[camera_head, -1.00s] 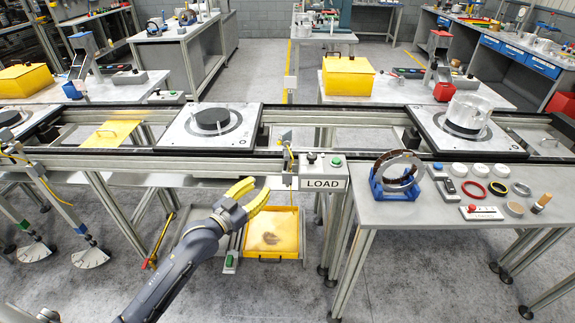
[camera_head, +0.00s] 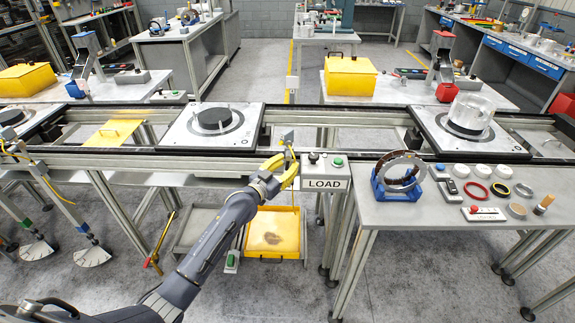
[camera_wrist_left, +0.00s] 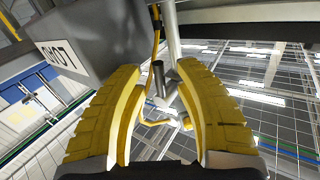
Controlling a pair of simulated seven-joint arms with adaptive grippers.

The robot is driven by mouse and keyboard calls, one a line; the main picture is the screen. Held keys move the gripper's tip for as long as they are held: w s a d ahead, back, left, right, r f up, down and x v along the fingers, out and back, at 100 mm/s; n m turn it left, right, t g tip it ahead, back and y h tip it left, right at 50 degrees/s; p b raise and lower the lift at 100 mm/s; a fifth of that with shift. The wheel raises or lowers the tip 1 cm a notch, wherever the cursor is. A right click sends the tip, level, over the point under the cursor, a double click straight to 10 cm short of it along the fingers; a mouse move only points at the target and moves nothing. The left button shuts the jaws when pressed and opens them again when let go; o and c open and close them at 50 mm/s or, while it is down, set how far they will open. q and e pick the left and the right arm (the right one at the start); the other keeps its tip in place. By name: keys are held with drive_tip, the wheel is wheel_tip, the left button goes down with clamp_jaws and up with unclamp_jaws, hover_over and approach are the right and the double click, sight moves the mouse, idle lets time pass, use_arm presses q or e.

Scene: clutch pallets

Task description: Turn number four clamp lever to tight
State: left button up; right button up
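My left gripper (camera_head: 287,167) is at the front of the rail, just left of the LOAD sign (camera_head: 324,184). Its yellow fingers are apart in the left wrist view (camera_wrist_left: 167,72). A short grey metal rod (camera_wrist_left: 159,78) and a thin yellow hose (camera_wrist_left: 156,35) show between and beyond the fingers; I cannot tell whether a finger touches them. A small grey bracket (camera_head: 287,136) stands above the fingertips in the head view. No lever with a readable number four shows, and the tight mark is not readable. My right gripper is out of view.
A black and a green button (camera_head: 338,162) sit above the sign. A side table (camera_head: 400,213) with rings and a blue stand is to the right. Pallets (camera_head: 180,133) lie on the rail behind. A yellow tray (camera_head: 273,233) is below.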

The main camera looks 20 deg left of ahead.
use_arm(q)
drive_tip(key=shift+o, duration=0.5)
drive_tip(key=shift+w+d, duration=0.1)
drive_tip(key=shift+w, duration=0.1)
clamp_jaws()
